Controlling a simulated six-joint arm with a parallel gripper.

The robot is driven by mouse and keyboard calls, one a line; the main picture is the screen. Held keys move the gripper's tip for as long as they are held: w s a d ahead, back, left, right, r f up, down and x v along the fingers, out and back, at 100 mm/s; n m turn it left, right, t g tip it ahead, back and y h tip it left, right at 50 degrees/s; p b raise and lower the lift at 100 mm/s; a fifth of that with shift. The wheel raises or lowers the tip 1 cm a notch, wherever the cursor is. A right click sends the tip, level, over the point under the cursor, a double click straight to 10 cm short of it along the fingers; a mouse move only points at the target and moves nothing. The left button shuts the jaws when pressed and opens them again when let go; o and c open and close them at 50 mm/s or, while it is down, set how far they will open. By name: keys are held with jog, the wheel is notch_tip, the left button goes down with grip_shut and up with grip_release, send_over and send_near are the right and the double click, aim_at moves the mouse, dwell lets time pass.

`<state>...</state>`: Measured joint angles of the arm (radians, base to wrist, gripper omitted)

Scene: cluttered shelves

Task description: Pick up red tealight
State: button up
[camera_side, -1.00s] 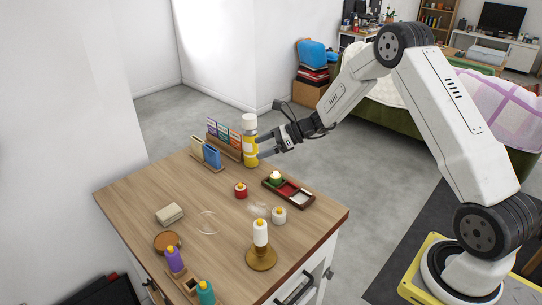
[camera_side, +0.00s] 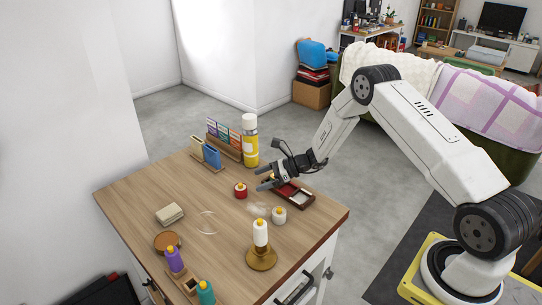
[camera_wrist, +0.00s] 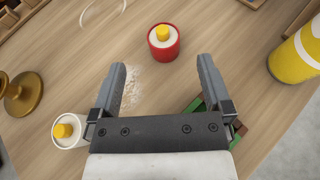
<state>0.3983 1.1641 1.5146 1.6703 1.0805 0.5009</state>
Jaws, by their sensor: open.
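The red tealight (camera_side: 240,190), a small red cup with a yellow top, stands on the wooden table near its middle. My gripper (camera_side: 263,179) is open and empty, to the right of the red tealight and just above the table. In the wrist view my gripper (camera_wrist: 162,68) shows its two fingers spread apart, with bare wood between them.
A white tealight (camera_side: 279,215) stands close by, and a compartment tray (camera_side: 305,199) lies under my gripper. A yellow bottle (camera_side: 251,143) stands behind. A brass candle holder (camera_side: 262,259) is at the front.

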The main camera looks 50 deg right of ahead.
aim_at(240, 184)
jog(key=shift+x, duration=1.1)
jog(key=shift+w, duration=0.1)
jog(key=shift+x, duration=2.55)
jog(key=shift+r, duration=0.1)
grip_shut()
